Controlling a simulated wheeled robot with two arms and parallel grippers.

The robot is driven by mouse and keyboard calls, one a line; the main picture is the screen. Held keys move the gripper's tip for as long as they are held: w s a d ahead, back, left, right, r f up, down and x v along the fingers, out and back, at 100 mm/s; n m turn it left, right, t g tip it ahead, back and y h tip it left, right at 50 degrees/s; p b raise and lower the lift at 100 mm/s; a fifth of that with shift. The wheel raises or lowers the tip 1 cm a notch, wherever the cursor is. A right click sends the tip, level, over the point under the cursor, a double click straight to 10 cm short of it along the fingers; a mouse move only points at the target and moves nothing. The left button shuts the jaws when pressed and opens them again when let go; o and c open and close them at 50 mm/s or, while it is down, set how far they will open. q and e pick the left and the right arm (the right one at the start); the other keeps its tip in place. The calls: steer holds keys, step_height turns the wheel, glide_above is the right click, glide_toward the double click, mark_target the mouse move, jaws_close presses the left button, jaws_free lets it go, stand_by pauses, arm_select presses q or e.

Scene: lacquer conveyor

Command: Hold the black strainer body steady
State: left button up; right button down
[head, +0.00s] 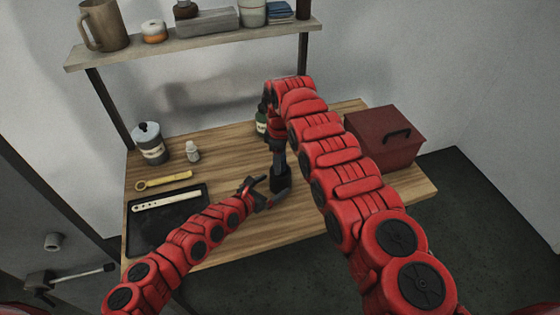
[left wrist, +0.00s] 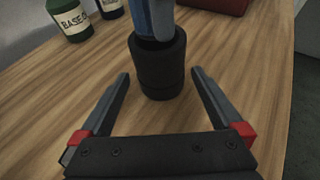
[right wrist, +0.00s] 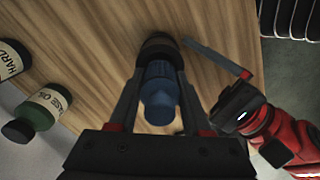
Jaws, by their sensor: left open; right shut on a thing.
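The black strainer body (head: 280,184) stands upright on the wooden table. It also shows in the left wrist view (left wrist: 162,72), just beyond my open left fingers. My left gripper (head: 268,188) is low over the table with one finger towards each side of the body; I cannot tell whether either touches it. My right gripper (head: 278,162) comes down from above, shut on a blue ribbed piece (right wrist: 158,95). The blue piece is at the body's top; how far it sits inside is hidden.
A green bottle (left wrist: 70,18) and a dark bottle (left wrist: 110,8) stand behind the body. A black tray (head: 140,230) lies at the left, with a yellow tool (head: 163,181) behind it. A red box (head: 385,138) stands at the right. The table's front right is clear.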

arm_select(q)
steer(key=shift+v, duration=3.9)
steer(key=shift+r, duration=0.1)
arm_select(e)
steer(key=shift+r, duration=0.1)
